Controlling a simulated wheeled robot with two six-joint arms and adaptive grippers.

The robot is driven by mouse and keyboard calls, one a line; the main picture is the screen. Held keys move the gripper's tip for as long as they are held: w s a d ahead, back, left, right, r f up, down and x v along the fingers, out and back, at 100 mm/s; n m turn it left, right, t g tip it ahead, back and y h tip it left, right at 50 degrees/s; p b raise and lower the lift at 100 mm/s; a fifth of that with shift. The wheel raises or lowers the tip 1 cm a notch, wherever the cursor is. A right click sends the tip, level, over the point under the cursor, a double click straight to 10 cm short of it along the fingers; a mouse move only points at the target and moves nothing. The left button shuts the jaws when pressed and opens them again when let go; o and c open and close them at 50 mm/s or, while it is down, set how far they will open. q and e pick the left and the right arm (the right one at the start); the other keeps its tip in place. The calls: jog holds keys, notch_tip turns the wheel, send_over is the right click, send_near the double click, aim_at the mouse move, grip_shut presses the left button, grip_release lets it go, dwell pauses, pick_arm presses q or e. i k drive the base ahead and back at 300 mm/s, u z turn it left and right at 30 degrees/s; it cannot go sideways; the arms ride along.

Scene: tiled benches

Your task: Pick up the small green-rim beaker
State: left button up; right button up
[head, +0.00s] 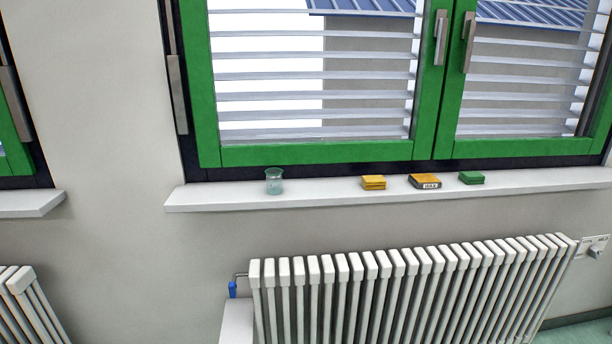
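A small clear beaker (274,182) with a greenish rim stands upright on the white window sill (330,196), towards the sill's left end. Its glass looks faintly green, and nothing covers it. Neither of my grippers shows in the head view, so I cannot see where they are relative to the beaker.
Two yellow boxes (373,183) (425,181) and a green box (471,178) sit to the right on the same sill. A green-framed window (310,153) is behind. A white radiator (400,290) stands below. The sill is clear around the beaker.

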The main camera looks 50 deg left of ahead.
aim_at(273, 175)
jog(key=u, duration=0.55)
jog(key=i, duration=1.15)
jog(key=u, duration=0.7)
